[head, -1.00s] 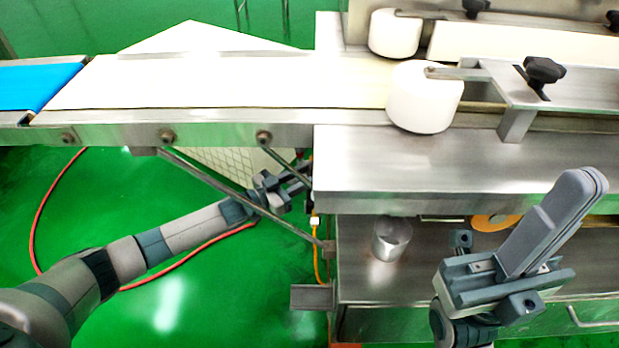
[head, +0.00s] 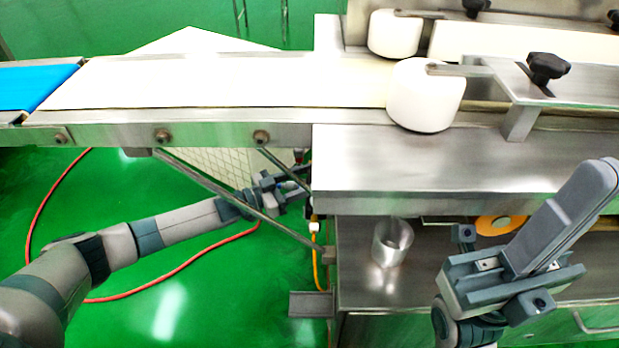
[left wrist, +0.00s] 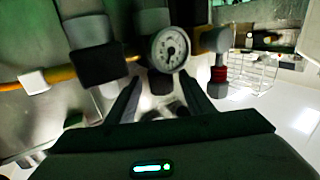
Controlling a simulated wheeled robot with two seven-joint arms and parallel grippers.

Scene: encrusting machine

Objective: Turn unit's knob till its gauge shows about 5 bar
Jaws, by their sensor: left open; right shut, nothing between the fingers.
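The unit's gauge (left wrist: 168,50) is a small round dial with a pale face in the left wrist view. Its needle is too small to read. A dark stub that looks like the knob (left wrist: 160,83) sits just below the gauge, partly shadowed. My left gripper (left wrist: 161,92) is open, its two fingers on either side of this stub; I cannot tell whether they touch it. In the head view my left gripper (head: 298,182) is beside the machine's left edge, under the conveyor, and the unit is mostly hidden there. My right gripper (head: 598,176) is shut and empty over the lower shelf.
A conveyor (head: 220,85) with a metal frame runs above my left arm, and a slanted strut (head: 215,190) passes close to it. A metal cup (head: 391,243) stands on the lower shelf (head: 365,290). A yellow hose (left wrist: 38,79) joins the unit. A red hose lies on the green floor.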

